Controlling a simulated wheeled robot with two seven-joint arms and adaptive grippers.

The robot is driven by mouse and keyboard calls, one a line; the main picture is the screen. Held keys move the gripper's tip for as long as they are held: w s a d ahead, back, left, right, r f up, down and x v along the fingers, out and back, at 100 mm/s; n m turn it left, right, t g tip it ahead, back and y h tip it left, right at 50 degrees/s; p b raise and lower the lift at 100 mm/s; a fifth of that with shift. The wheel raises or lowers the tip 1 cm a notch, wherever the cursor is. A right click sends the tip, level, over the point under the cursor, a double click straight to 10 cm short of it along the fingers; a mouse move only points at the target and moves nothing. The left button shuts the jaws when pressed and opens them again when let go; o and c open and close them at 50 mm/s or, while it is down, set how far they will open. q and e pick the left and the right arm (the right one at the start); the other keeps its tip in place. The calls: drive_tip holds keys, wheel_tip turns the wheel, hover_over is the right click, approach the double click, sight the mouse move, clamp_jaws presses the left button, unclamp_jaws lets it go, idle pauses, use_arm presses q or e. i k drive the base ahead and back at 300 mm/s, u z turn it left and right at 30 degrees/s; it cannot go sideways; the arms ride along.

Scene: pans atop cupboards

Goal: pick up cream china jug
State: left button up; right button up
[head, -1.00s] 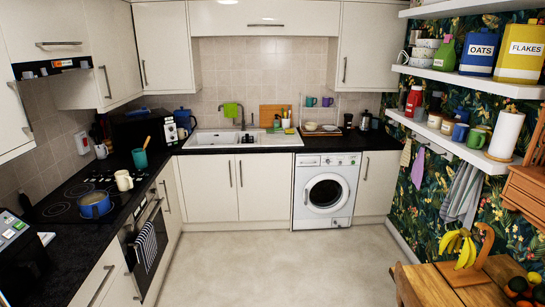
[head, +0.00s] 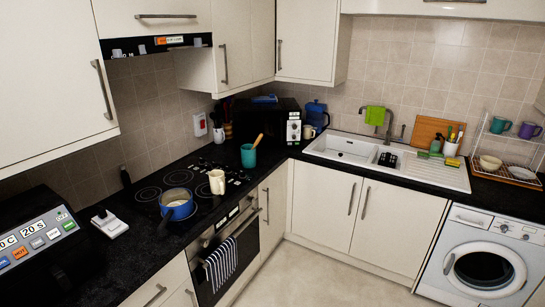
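A cream china jug (head: 217,182) stands upright at the front right of the black hob, close to the counter's front edge. A blue saucepan (head: 177,205) with pale contents sits just left of it on the hob, apart from the jug. Neither of my grippers shows in the head view.
A teal utensil pot (head: 248,156) stands behind the jug to the right. A white kitchen scale (head: 109,223) and a black appliance (head: 38,245) are on the counter at left. The oven (head: 232,258) with a striped towel is below the hob. The floor (head: 310,275) in front is clear.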

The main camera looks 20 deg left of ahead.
sight(219, 185)
drive_tip(key=u, duration=0.7)
drive_tip(key=i, duration=1.9)
drive_tip(key=u, duration=0.7)
